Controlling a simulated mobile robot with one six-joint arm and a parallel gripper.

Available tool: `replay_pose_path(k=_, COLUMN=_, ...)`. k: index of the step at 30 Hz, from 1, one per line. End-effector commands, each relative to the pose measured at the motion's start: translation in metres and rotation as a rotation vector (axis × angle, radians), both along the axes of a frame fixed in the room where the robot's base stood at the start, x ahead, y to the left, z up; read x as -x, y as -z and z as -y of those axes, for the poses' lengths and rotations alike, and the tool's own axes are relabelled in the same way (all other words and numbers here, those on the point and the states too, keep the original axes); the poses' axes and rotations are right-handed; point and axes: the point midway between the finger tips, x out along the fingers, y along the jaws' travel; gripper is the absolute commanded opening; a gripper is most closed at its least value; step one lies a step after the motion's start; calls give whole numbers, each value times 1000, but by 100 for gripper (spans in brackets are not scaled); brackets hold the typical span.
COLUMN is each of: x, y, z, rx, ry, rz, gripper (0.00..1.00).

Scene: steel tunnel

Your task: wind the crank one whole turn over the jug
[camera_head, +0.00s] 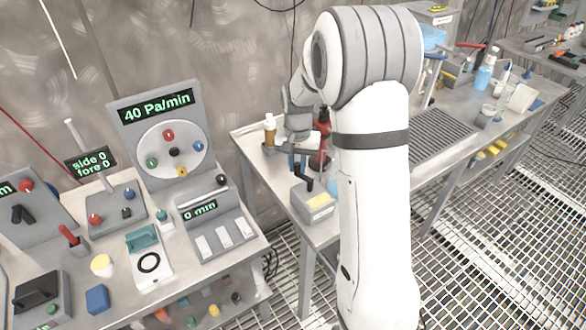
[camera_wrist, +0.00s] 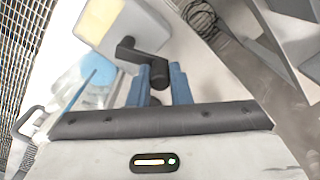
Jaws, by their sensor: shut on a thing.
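The black crank (camera_wrist: 128,48) sits on a grey box (camera_wrist: 152,30) with a pale yellow panel. My gripper (camera_wrist: 162,82) has its blue fingers shut on the crank's upright black knob, seen in the wrist view. In the head view, the box (camera_head: 315,212) stands near the table's front edge, with the crank (camera_head: 308,184) above it and my gripper (camera_head: 299,161) at the knob. A clear jug (camera_wrist: 70,88) with blue showing in it stands beside the box in the wrist view, partly covered by my gripper. In the head view my arm hides most of it.
A tan bottle (camera_head: 269,131) and a red stand (camera_head: 321,140) are close to my gripper. The left bench holds a dial panel (camera_head: 163,140) reading 40 Pa/min and a counter (camera_head: 205,208) reading 0 min. A grated bench (camera_head: 440,135) lies to the right.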

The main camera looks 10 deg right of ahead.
Motion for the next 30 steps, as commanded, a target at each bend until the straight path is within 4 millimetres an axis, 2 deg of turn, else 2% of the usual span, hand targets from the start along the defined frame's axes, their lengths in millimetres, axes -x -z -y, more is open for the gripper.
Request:
replay_pose_path(k=18, x=-6, y=3, z=24, rx=4, ry=574, rz=-9, gripper=0)
replay_pose_path(k=30, x=-5, y=3, z=34, rx=5, ry=823, rz=-13, gripper=0)
